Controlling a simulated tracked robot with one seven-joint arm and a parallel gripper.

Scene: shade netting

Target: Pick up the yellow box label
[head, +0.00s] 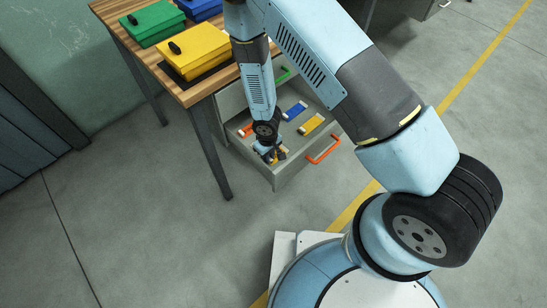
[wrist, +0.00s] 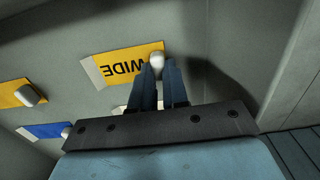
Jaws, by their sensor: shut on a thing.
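A yellow label (wrist: 135,65) with the word "WIDE", a pale end and a white knob (wrist: 157,60) lies in the grey open drawer (head: 290,172). My gripper (wrist: 157,70) is shut on the knob, one finger on each side, in the wrist view. In the head view my gripper (head: 270,155) reaches down into the near part of the drawer and mostly hides this label. A second yellow label (head: 312,124) lies farther right in the drawer. It seems to show at the left of the wrist view (wrist: 14,94).
A blue label (head: 294,111) and a red label (head: 246,130) also lie in the drawer. The drawer has an orange handle (head: 324,151) and walls close around my gripper. Green (head: 152,22), yellow (head: 195,50) and blue (head: 200,8) boxes stand on the wooden table (head: 112,10).

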